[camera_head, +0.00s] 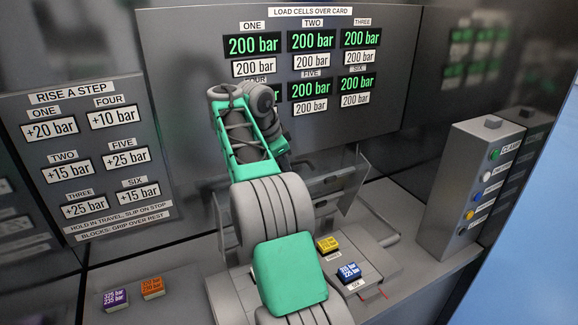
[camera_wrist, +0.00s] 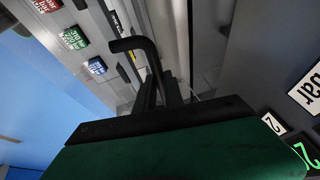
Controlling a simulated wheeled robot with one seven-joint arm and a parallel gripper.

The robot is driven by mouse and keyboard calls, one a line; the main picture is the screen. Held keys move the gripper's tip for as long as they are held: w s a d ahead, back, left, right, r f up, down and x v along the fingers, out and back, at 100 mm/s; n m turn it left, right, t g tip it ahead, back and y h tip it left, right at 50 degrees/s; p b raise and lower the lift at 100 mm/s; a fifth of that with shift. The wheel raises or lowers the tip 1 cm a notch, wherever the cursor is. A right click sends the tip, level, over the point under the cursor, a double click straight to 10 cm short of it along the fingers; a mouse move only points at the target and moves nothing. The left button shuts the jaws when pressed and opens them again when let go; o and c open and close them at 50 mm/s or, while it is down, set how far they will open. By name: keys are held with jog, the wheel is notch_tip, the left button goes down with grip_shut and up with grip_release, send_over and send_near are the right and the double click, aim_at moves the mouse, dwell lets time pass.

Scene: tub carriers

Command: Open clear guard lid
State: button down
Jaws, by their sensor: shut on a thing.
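In the wrist view my gripper (camera_wrist: 160,82) has its two dark fingers close together on a bent black handle (camera_wrist: 134,44). I take this as the handle of the clear guard lid, but the lid's clear sheet is hard to make out there. In the head view, thin grey see-through panels (camera_head: 353,203) stand tilted behind my arm, over the grey station; they may be the lid. My arm hides my fingers and the handle in the head view. How far the lid is open cannot be told.
A yellow block (camera_head: 328,244) and a blue block (camera_head: 349,272) sit at the station's front. Purple (camera_head: 116,299) and orange (camera_head: 152,287) blocks lie left. A button box (camera_head: 470,190) stands right. A display panel (camera_head: 410,60) stands behind, and a card board (camera_head: 85,150) is left.

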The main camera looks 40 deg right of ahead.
jog(key=shift+a+f, duration=0.1)
jog(key=shift+f, duration=0.25)
jog(key=c, duration=1.6)
grip_release()
jog(key=shift+w, duration=0.1)
jog(key=shift+o, duration=0.7)
jog(key=shift+r, duration=0.2)
jog(key=shift+r, duration=0.1)
